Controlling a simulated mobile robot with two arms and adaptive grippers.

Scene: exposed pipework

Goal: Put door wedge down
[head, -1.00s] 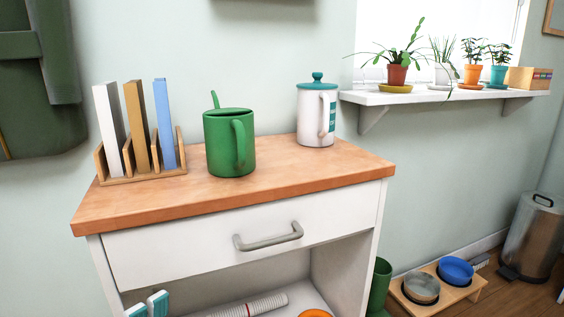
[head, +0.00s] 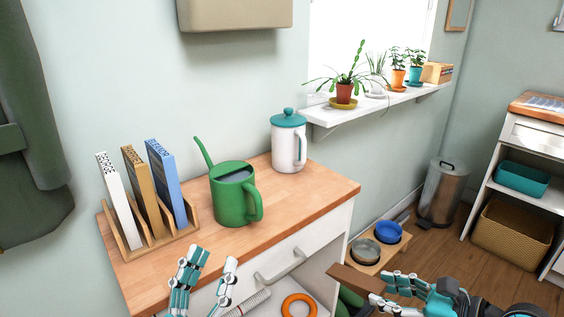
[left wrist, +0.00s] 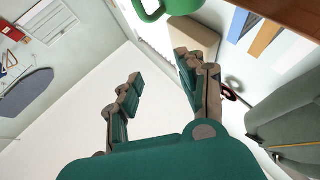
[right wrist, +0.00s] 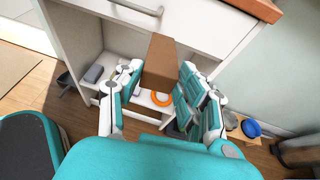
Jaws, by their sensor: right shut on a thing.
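The door wedge (head: 355,279) is a brown block in the head view at the lower right, in front of the cabinet. In the right wrist view it (right wrist: 161,62) stands out between the fingertips, in front of the cabinet. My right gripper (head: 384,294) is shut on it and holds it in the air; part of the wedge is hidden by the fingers. My left gripper (head: 209,268) is at the bottom of the head view, in front of the cabinet's front edge. Its fingers are apart and empty in the left wrist view (left wrist: 158,75).
The wooden cabinet top (head: 290,200) holds a file rack (head: 160,244), a green watering can (head: 235,200) and a white canister (head: 288,148). Its front right part is clear. An orange ring (head: 299,306) lies on the shelf below.

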